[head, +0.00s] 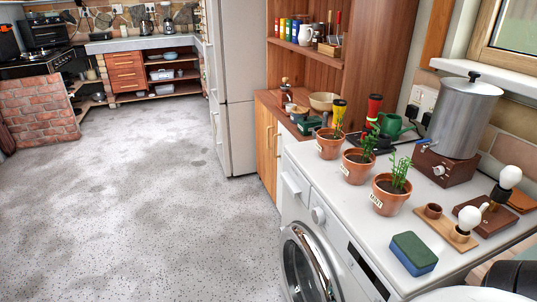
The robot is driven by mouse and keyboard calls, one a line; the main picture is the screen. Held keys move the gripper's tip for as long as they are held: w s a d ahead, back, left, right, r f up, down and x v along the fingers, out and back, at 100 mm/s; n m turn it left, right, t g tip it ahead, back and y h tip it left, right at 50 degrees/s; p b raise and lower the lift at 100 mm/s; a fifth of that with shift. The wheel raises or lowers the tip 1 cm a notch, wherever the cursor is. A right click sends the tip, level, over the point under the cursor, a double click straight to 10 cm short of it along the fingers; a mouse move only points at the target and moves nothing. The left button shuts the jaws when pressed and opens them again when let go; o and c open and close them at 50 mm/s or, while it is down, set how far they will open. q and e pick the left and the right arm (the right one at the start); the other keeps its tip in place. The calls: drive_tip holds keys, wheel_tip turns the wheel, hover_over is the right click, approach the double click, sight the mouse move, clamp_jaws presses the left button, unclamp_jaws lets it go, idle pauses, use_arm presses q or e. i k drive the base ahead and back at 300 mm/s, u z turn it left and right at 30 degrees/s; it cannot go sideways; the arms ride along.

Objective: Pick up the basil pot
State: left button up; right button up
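Three terracotta pots with green plants and small pale labels stand upright in a slanting row on the white counter. The far pot (329,150) is at the back left, the middle pot (357,174) is just nearer, and the near pot (391,203) has the bushiest plant. The near label seems to read "MINT"; the other two are too small to read, so I cannot tell which of them is the basil pot. Neither of my grippers is in view.
A blue and green sponge (413,253) lies near the counter's front edge. Bulbs on wooden bases (463,228), a small brown cup (433,211) and a large metal pot (463,116) stand to the right. A green watering can (391,126) is behind. The washing machine (318,262) is below.

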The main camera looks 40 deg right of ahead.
sight(359, 155)
drive_tip(key=u, duration=0.3)
drive_tip(key=i, duration=2.25)
drive_tip(key=z, duration=2.8)
